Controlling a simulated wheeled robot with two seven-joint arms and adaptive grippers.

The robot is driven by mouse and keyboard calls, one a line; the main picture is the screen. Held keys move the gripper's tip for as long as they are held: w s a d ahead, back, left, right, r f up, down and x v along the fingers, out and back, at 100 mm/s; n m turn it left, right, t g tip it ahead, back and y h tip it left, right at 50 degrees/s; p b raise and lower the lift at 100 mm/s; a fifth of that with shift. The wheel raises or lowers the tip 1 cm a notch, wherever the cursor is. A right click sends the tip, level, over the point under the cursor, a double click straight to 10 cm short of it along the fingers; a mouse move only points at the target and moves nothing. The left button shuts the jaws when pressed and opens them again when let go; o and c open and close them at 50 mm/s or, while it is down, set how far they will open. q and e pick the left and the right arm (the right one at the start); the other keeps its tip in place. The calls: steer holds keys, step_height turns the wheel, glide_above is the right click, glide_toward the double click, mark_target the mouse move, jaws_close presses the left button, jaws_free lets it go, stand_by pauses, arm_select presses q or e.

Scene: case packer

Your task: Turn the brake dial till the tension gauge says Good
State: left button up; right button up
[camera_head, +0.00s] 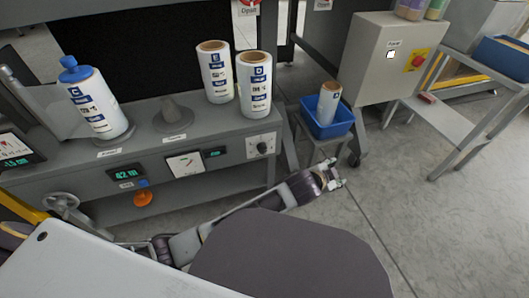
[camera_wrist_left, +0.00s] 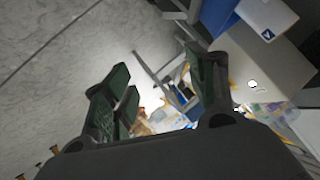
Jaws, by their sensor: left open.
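A black knob (camera_head: 262,147) on a white scale plate, which looks like the brake dial, is at the right end of the grey machine's front panel. Left of it is a white needle gauge (camera_head: 184,164), which looks like the tension gauge; its lettering and reading are too small to tell. My left gripper (camera_head: 331,177) is open and empty, out over the floor to the right of the knob and lower in the picture, apart from the panel. Its two dark green fingers (camera_wrist_left: 163,95) are spread in the left wrist view. My right gripper is not in view.
Labelled rolls (camera_head: 255,85) stand on the machine top (camera_head: 176,143). A blue bin (camera_head: 318,128) with a roll is on a low stand near my left gripper. An orange knob (camera_head: 142,198) hangs below. Floor at right is clear.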

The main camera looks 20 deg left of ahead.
arm_select(q)
step_height(320, 180, down, 4)
steer(key=m+y, duration=0.3)
steer(key=m+t+y, duration=0.4)
steer(key=m+y, duration=0.7)
steer(key=y, duration=0.2)
glide_toward(263, 150)
steer(key=v, duration=0.5)
steer(key=shift+w+d+f, duration=0.1)
steer(key=shift+f, duration=0.25)
steer(key=shift+w, duration=0.15)
steer(key=shift+r+b+x, duration=0.15)
steer(key=shift+b+x, duration=1.1)
steer(key=shift+x, duration=2.15)
steer(key=shift+r+b+x, duration=0.2)
steer(key=shift+b+x, duration=1)
steer(key=shift+x, duration=2.2)
steer(key=shift+f, duration=0.1)
